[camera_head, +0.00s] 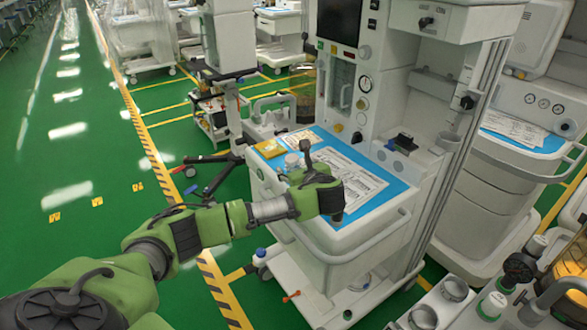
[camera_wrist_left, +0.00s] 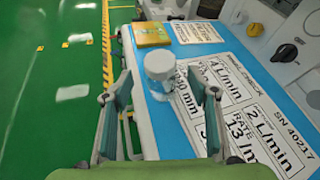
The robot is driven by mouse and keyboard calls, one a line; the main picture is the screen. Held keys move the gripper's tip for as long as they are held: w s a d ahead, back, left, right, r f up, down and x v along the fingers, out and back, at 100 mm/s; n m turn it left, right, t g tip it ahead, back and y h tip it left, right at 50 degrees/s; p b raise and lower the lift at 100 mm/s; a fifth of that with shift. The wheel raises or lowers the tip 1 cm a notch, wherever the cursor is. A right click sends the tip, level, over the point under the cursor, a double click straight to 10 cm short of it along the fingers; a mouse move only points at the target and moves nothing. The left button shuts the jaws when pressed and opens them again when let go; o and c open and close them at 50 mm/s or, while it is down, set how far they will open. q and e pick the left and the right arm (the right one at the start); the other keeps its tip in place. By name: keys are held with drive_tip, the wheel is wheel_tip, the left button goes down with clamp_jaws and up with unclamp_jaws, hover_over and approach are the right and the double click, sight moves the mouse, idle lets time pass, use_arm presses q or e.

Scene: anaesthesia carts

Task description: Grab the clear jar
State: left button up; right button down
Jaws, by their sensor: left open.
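The clear jar (camera_wrist_left: 160,72) stands upright on the blue top of the cart, near its left edge, in the left wrist view. It also shows small in the head view (camera_head: 292,161), partly hidden behind my gripper. My left gripper (camera_wrist_left: 158,98) is open and empty, with one finger on each side of the picture and the jar ahead, between and just beyond the fingertips. I cannot tell whether any finger touches the jar. My right gripper is in neither view.
A yellow pad (camera_head: 270,149) lies on the cart top behind the jar. Printed label sheets (camera_head: 350,178) cover the blue surface to the right. The machine's panel with gauges (camera_head: 365,84) rises behind. Green floor (camera_head: 75,160) is open to the left.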

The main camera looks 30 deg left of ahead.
sight(295, 167)
use_arm(q)
drive_tip(key=x, duration=0.3)
drive_tip(key=shift+w+f, duration=0.2)
drive_tip(key=c, duration=1.4)
drive_tip(key=shift+r, duration=0.1)
